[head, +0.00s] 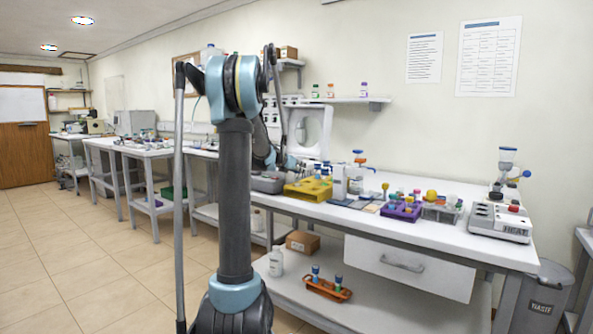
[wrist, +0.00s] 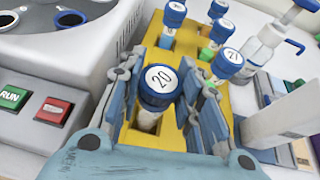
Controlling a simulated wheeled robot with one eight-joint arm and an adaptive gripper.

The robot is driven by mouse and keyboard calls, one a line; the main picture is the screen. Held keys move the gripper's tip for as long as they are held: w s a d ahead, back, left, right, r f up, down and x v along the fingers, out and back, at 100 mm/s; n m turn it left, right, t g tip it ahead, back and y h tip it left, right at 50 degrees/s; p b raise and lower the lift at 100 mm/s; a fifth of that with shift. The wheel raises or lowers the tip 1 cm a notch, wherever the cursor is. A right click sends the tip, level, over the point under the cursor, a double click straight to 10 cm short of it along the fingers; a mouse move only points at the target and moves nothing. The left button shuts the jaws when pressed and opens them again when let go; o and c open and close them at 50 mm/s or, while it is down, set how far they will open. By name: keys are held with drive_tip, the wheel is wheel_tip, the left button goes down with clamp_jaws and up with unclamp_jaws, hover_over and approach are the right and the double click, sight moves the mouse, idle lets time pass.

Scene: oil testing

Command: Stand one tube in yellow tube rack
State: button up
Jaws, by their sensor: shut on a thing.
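The yellow tube rack (wrist: 186,40) lies under my gripper in the wrist view and also shows on the bench in the head view (head: 308,190). My gripper (wrist: 163,98) is shut on a tube with a blue cap marked 20 (wrist: 160,80). This tube is over the near part of the rack, roughly upright. Its lower end is hidden, so I cannot tell whether it sits in a hole. Several other blue-capped tubes stand in the rack beyond, including one at the right (wrist: 227,62) and one at the back (wrist: 174,14). In the head view my arm partly hides this area.
A machine with green RUN (wrist: 12,96) and red buttons stands close at left. A white pump bottle (wrist: 265,45) is close at right. A purple rack (head: 402,211) and a heater block (head: 500,222) stand further right. An orange rack (head: 327,289) is on the lower shelf.

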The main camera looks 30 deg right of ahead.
drive_tip(key=shift+f, duration=0.55)
idle(0.4)
idle(0.4)
drive_tip(key=o, duration=1.1)
drive_tip(key=v, duration=1.2)
drive_tip(key=shift+f, duration=0.1)
drive_tip(key=shift+s+a, duration=0.1)
